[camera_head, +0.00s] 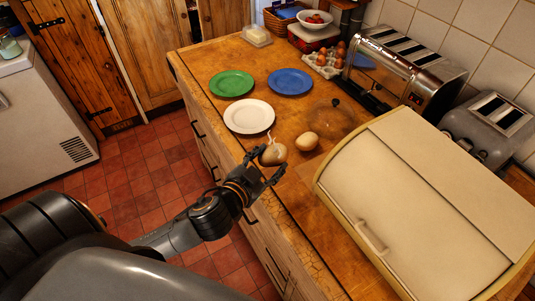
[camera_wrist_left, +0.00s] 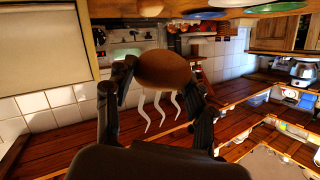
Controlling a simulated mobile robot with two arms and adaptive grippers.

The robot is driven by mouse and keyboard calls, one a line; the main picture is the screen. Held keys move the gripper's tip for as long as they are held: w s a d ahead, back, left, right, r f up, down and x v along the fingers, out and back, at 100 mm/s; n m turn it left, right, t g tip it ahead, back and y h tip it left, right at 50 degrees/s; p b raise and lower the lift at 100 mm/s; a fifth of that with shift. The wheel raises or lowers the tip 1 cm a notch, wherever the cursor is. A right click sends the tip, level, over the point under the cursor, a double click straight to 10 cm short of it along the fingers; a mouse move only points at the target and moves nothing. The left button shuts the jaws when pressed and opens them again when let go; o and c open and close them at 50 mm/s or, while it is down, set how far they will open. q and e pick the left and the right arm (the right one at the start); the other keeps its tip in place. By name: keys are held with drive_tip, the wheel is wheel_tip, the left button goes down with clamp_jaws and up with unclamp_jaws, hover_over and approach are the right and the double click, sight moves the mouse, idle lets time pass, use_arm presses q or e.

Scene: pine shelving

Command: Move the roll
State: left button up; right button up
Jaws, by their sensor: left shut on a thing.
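A brown roll (camera_head: 273,154) is between the fingers of my left gripper (camera_head: 266,165), at the counter's front edge. In the left wrist view the same roll (camera_wrist_left: 166,70) sits between both fingers (camera_wrist_left: 160,88), with white wavy strips beside it. My left gripper is shut on it. Whether the roll touches the counter is hard to tell. A second, paler roll (camera_head: 307,141) lies on the counter just right of the held one. A white plate (camera_head: 249,116), a green plate (camera_head: 231,83) and a blue plate (camera_head: 290,81) lie farther back, all empty. My right gripper is not in view.
A large cream bread bin (camera_head: 420,205) with a handle fills the right of the wooden counter (camera_head: 200,62). A clear dome lid (camera_head: 334,115) stands behind the rolls. A toaster (camera_head: 405,68), an egg carton (camera_head: 325,65) and a butter dish (camera_head: 256,36) stand farther back.

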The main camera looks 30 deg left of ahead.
sight(267, 150)
use_arm(q)
drive_tip(key=w+a, duration=0.1)
drive_tip(key=w+f, duration=0.1)
drive_tip(key=w+a+p, duration=0.1)
drive_tip(key=w, duration=0.1)
drive_tip(key=shift+a+f, duration=0.3)
drive_tip(key=w+f, duration=0.1)
drive_tip(key=w+a+f, duration=0.1)
drive_tip(key=f, duration=0.1)
drive_tip(key=w+a+f, duration=0.1)
drive_tip(key=f, duration=0.1)
drive_tip(key=shift+w+a, duration=0.15)
drive_tip(key=shift+w, duration=0.2)
drive_tip(key=shift+w+a+f, duration=0.15)
drive_tip(key=shift+w+f, duration=0.15)
drive_tip(key=shift+f, duration=0.05)
drive_tip(key=f, duration=0.3)
drive_tip(key=shift+w+a+f, duration=0.25)
drive_tip(key=shift+w+f, duration=0.05)
drive_tip(key=shift+w, duration=0.05)
drive_tip(key=shift+f, duration=0.2)
drive_tip(key=shift+f, duration=0.15)
drive_tip(key=o, duration=1.2)
drive_tip(key=shift+c, duration=0.2)
